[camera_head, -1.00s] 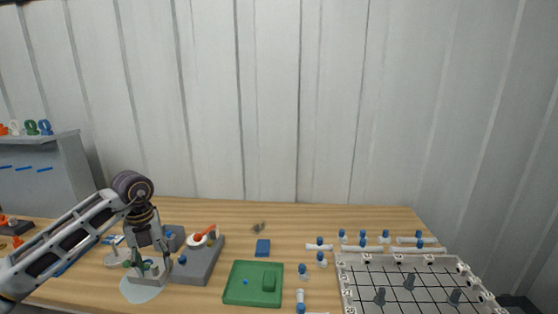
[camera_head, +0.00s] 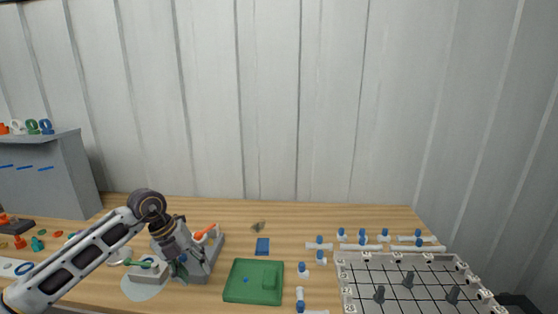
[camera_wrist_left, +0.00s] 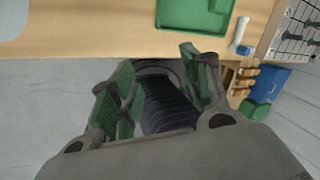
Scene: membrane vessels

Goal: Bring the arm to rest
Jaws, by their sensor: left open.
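My left gripper (camera_head: 192,268) hangs at the left of the wooden table, in front of the grey block (camera_head: 216,246). It looks empty, and it hides part of the block. In the left wrist view its fingers (camera_wrist_left: 155,62) stand apart with green inner pads, and nothing is gripped between them. My left arm comes in from the lower left. My right gripper is not in view.
A green tray (camera_head: 240,290) lies right of the gripper, with a small blue pad (camera_head: 263,246) behind it. A white-framed grid rack (camera_head: 345,262) and several blue-capped pieces are at the right. A grey shelf unit (camera_head: 45,185) stands at the far left.

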